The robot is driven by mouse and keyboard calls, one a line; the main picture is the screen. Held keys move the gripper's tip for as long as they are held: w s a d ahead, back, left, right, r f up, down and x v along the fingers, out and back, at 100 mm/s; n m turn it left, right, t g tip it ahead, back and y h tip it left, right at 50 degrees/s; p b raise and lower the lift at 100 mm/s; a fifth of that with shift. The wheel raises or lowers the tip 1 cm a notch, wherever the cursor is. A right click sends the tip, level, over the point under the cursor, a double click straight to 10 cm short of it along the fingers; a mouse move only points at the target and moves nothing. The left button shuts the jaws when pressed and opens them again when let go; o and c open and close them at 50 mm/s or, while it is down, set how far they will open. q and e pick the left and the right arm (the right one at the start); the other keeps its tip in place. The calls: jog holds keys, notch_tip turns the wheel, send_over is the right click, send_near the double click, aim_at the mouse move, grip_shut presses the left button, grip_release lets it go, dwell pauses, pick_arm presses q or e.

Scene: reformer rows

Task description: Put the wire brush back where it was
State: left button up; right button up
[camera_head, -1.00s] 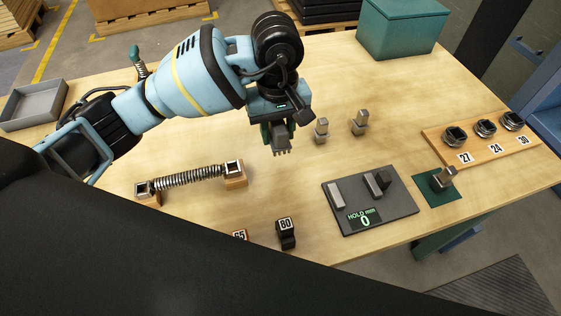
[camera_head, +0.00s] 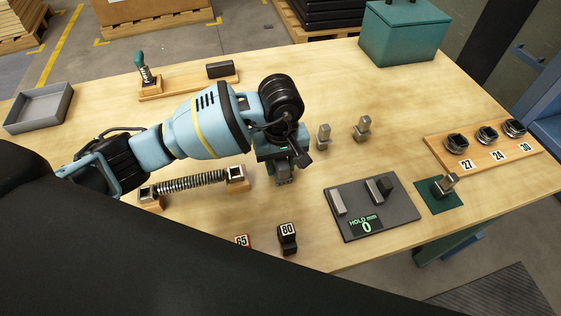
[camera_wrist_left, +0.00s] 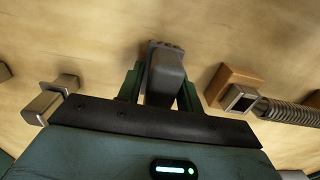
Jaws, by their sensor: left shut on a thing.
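My left gripper (camera_head: 284,178) points down, right of the spring's right-hand wooden block. It is shut on a grey block with a row of small teeth or bristles at its far end, between the fingers in the left wrist view (camera_wrist_left: 165,75). A green-handled tool with a coiled shaft (camera_head: 144,68) stands on a wooden rack (camera_head: 180,84) at the back, beside a dark block (camera_head: 220,69). I cannot tell for sure which of the two is the wire brush. Whether the held block touches the table is unclear. My right gripper is not in view.
The spring (camera_head: 192,181) lies between two wooden blocks. Two metal posts (camera_head: 323,137) (camera_head: 362,128) stand right of the gripper. A grey gauge plate (camera_head: 372,207), a green pad (camera_head: 439,195) and numbered sockets (camera_head: 487,136) lie further right. Labelled blocks (camera_head: 287,238) stand in front.

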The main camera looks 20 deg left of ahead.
pick_arm(q)
jog(key=shift+f, duration=0.1)
jog(key=o, duration=1)
notch_tip(320, 180, up, 12)
jog(key=shift+r, duration=0.2)
dwell(0.4)
